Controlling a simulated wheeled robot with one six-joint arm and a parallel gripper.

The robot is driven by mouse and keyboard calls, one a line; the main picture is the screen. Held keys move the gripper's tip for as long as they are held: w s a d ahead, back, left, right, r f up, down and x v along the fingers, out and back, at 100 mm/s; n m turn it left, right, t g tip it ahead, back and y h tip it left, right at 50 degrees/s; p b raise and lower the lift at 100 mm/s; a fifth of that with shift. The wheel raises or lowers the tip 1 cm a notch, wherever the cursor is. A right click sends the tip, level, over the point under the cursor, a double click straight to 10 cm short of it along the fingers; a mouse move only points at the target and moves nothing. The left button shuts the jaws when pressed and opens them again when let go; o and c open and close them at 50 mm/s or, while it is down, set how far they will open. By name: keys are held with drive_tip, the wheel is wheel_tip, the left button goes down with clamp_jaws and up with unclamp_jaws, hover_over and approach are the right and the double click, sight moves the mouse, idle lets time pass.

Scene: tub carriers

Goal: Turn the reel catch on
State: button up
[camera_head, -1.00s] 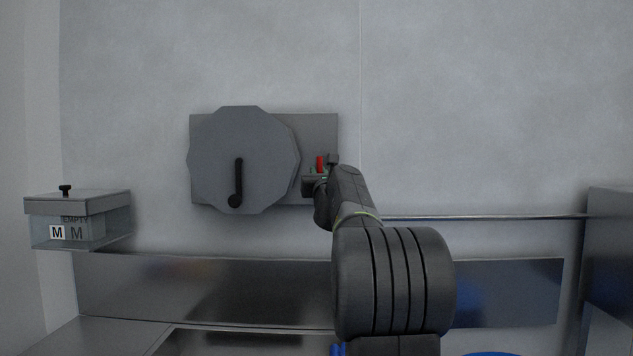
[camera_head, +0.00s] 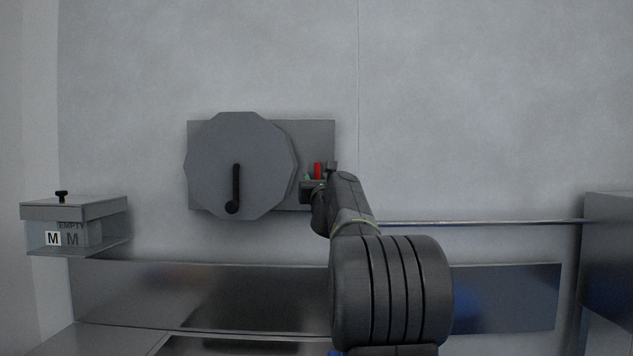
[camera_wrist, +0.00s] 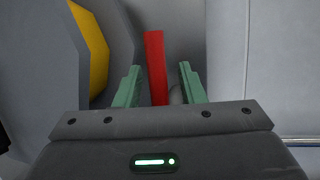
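The reel is a grey many-sided disc (camera_head: 215,150) with a black crank handle (camera_head: 235,190), mounted on a grey wall plate (camera_head: 318,140). The catch is a red lever (camera_head: 317,170) at the right of the reel; in the wrist view the red lever (camera_wrist: 156,68) stands nearly upright. My gripper (camera_wrist: 157,85) is open, its green fingers on either side of the lever, with a gap showing at each side. In the head view my gripper (camera_head: 315,182) is at the plate's lower right. The lever's lower end is hidden behind my gripper body.
A yellow patch (camera_wrist: 90,45) shows on the reel's side in the wrist view. A clear-fronted box marked M (camera_head: 75,235) is on the wall at left. A thin metal rail (camera_head: 480,222) runs along the wall at right. The wall above is clear.

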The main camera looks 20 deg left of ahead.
drive_tip(key=b+v, duration=0.6)
drive_tip(key=v, duration=0.7)
drive_tip(key=shift+s+d, duration=0.2)
drive_tip(key=shift+s, duration=0.15)
drive_tip(key=shift+f, duration=0.1)
drive_tip(key=p+x, duration=0.6)
drive_tip(key=x, duration=0.8)
drive_tip(key=shift+s+f, duration=0.1)
drive_tip(key=shift+s, duration=0.05)
